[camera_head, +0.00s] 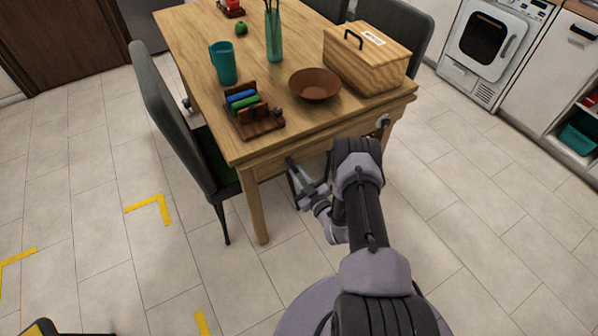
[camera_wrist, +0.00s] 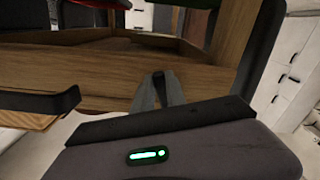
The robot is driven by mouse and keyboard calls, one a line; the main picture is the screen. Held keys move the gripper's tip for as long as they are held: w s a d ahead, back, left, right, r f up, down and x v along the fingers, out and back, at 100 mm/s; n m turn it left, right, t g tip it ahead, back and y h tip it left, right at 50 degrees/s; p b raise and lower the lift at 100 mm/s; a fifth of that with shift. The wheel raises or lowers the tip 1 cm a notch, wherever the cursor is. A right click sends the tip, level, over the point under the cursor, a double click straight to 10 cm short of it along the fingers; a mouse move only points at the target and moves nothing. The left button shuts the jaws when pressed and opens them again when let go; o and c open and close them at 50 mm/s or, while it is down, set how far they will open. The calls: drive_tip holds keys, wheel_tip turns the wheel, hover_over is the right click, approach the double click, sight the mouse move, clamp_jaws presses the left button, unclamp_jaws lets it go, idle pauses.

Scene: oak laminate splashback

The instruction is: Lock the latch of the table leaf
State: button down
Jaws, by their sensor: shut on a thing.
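The wooden table (camera_head: 290,137) stands in front of me, with its top and front apron in view. My gripper (camera_head: 292,163) is low at the table's front edge, left of my forearm. In the wrist view my gripper (camera_wrist: 159,78) has its grey fingers closed together on a small dark piece against the wooden apron (camera_wrist: 100,72). The piece appears to be the latch, mostly hidden by the fingers; its locked or unlocked position cannot be told. A small round metal fitting (camera_head: 384,121) shows on the apron at the right.
On the table are a wooden box (camera_head: 365,65), a brown bowl (camera_head: 315,85), a teal jug (camera_head: 224,63), a teal vase (camera_head: 274,40) and a wooden rack (camera_head: 255,122). A dark chair (camera_head: 175,120) stands close at the left.

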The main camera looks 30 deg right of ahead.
drive_tip(key=shift+a+f+m+p, duration=0.1)
drive_tip(key=shift+a+m+p, duration=0.3)
drive_tip(key=shift+m, duration=0.55)
drive_tip(key=shift+a+f+m+p, duration=0.1)
drive_tip(key=shift+a+m+p, duration=0.25)
drive_tip(key=shift+m, duration=0.6)
drive_tip(key=c, duration=1.4)
unclamp_jaws()
drive_tip(key=shift+o, duration=0.2)
drive_tip(key=shift+s+r, duration=0.1)
drive_tip(key=shift+s, duration=0.05)
drive_tip(key=s+p, duration=0.5)
drive_tip(key=s, duration=1.2)
drive_tip(key=shift+d, duration=0.3)
drive_tip(key=shift+s, duration=0.1)
